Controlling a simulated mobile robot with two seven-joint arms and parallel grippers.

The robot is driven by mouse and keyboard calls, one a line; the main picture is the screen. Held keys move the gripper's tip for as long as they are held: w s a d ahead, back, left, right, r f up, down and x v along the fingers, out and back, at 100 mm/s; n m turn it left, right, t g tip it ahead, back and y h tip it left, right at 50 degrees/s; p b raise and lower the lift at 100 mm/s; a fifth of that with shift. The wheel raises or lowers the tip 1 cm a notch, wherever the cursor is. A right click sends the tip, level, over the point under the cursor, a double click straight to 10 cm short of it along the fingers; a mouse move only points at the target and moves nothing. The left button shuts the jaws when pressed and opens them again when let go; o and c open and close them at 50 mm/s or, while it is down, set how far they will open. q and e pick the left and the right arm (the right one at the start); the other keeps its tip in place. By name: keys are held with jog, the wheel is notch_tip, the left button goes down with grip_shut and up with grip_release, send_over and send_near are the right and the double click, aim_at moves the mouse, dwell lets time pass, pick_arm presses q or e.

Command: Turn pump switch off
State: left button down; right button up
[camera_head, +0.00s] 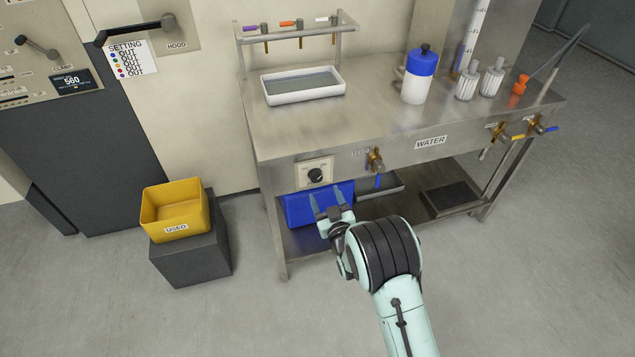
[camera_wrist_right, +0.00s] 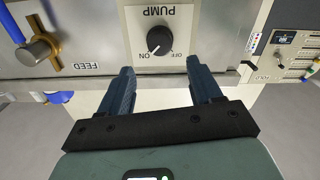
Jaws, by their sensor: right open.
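The pump switch (camera_head: 316,176) is a round black knob on a pale plate on the front of the steel bench. In the right wrist view the knob (camera_wrist_right: 160,41) appears upside down under the word PUMP, and its white mark points toward ON; OFF is on the other side. My right gripper (camera_head: 326,193) is open and empty, just below and in front of the plate. In the wrist view its two blue fingers (camera_wrist_right: 160,80) are spread apart, pointing at the plate, with the knob between and beyond their tips, apart from them. My left gripper is not in view.
A brass feed valve (camera_head: 375,160) with a blue handle is right of the switch. A blue bin (camera_head: 300,210) sits on the shelf below. A yellow USED bin (camera_head: 172,205) stands on a dark block to the left. The floor in front is clear.

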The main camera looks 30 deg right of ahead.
aim_at(317, 178)
jog(key=b+x, duration=0.1)
jog(key=x, duration=0.5)
jog(key=shift+w+f, duration=0.1)
jog(key=shift+f, duration=0.05)
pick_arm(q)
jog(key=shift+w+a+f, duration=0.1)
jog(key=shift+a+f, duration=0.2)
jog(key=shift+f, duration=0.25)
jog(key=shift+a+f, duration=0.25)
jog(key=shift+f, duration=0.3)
pick_arm(e)
jog(key=shift+w+d, duration=0.2)
jog(key=shift+w, duration=0.4)
jog(key=c, duration=1)
